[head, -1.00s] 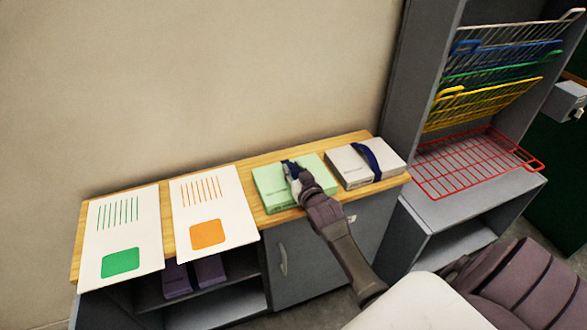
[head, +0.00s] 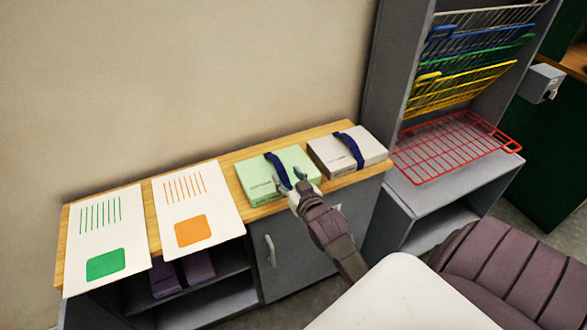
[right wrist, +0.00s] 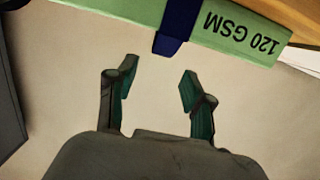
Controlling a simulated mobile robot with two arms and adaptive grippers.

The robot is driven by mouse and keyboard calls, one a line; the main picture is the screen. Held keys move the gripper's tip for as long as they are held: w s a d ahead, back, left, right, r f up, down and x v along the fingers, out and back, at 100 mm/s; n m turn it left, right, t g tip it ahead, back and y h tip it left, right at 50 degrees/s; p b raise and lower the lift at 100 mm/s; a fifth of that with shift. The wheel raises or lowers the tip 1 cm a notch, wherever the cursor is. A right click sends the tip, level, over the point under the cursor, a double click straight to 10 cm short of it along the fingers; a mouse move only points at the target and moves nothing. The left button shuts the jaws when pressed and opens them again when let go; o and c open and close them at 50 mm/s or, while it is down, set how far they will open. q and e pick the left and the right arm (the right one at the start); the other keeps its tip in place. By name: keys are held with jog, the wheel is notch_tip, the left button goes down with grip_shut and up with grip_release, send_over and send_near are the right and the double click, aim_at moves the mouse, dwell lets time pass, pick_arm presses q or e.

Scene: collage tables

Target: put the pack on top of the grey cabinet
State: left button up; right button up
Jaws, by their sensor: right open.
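A green pack (head: 258,181) with a dark blue strap lies flat on the wooden top (head: 222,162) of the grey cabinet (head: 312,252). A similar pale grey-white pack (head: 327,152), also strapped in blue, lies just right of it. My right gripper (head: 292,184) is open at the front edge of the green pack, near its strap. In the right wrist view the gripper (right wrist: 157,82) is empty. The green pack (right wrist: 222,32), marked "120 GSM", and its strap (right wrist: 178,22) lie beyond the fingertips, apart from them. My left gripper is out of view.
Two white sheets, one with green marks (head: 106,225) and one with orange (head: 198,205), cover the top's left part. Purple packs (head: 197,268) sit on the open shelf below. A rack with coloured wire trays (head: 455,142) stands at right, its red tray lowest.

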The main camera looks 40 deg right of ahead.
jog(key=s+a+f+y, duration=0.1)
jog(key=a, duration=0.2)
jog(key=s+a+f+n, duration=0.1)
jog(key=a+f, duration=0.1)
jog(key=a, duration=0.1)
jog(key=s+a+f+y, duration=0.1)
jog(key=a+f, duration=0.1)
jog(key=a, duration=0.1)
jog(key=shift+f+n+g+y, duration=0.15)
jog(key=shift+n+g+y, duration=0.15)
jog(key=shift+n+g, duration=0.1)
jog(key=s+a+f+n+g, duration=0.1)
jog(key=s+a+f+g, duration=0.15)
jog(key=s+f, duration=0.6)
jog(key=s+a+f+g+y, duration=0.1)
jog(key=s+a+f+g, duration=0.2)
jog(key=f, duration=1)
jog(key=s+a+f+n+g, duration=0.1)
jog(key=s+f+g, duration=0.2)
jog(key=s+f, duration=0.6)
jog(key=s+d+f+g, duration=0.1)
jog(key=s+f+g, duration=0.1)
jog(key=s+f, duration=0.4)
jog(key=s+f+n+g, duration=0.1)
jog(key=s+f+g, duration=0.2)
jog(key=s, duration=1.2)
notch_tip(320, 180, down, 4)
jog(key=shift+d+r, duration=0.15)
jog(key=shift+d, duration=0.25)
